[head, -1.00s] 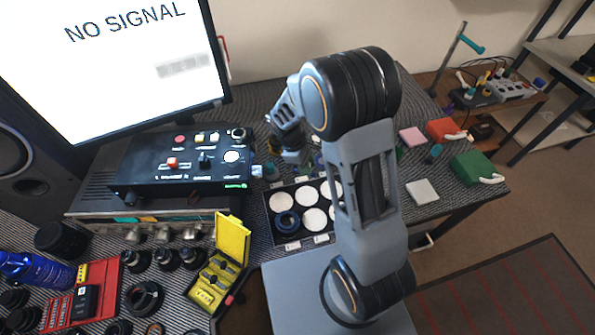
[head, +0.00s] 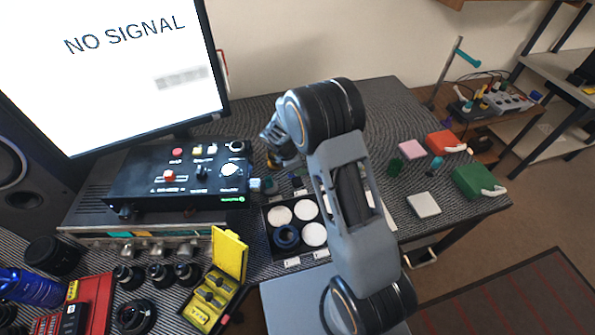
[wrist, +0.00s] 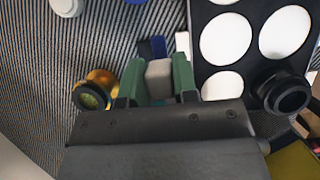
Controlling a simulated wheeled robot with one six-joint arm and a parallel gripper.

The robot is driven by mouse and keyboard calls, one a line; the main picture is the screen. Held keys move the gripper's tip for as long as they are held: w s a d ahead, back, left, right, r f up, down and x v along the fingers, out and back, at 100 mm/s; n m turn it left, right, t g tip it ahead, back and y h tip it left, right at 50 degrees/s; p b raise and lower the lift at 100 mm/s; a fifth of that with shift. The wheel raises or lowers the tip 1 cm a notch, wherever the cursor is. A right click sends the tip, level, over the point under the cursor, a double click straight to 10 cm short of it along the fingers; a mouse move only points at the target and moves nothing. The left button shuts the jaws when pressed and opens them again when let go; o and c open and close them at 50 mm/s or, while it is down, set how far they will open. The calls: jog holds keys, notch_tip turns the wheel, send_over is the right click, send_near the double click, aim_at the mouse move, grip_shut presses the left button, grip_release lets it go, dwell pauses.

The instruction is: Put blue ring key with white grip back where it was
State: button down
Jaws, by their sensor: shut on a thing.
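My gripper (wrist: 158,85), with green fingers, is shut on the pale grip of the ring key (wrist: 159,72) in the wrist view. A dark blue part (wrist: 152,47) shows just beyond the grip; I cannot tell for certain that it belongs to the key. In the head view my gripper (head: 283,160) is over the striped mat, behind the tray and right of the black control box. The key cannot be made out there, and its clearance above the mat is unclear.
A black tray (wrist: 207,85) with white round pads and a dark lens ring (wrist: 284,92) lies close on the right in the wrist view. A brass ring (wrist: 96,90) stands left of my gripper. The control box (head: 180,172) and monitor (head: 110,60) bound the left in the head view.

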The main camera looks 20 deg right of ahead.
jog(key=shift+w+d+f, duration=0.1)
jog(key=shift+w+f, duration=1.1)
jog(key=shift+f, duration=0.3)
jog(key=shift+f+p, duration=0.55)
jog(key=shift+f, duration=0.9)
jog(key=shift+f+b, duration=0.5)
jog(key=shift+f, duration=0.1)
jog(key=c, duration=0.9)
grip_release()
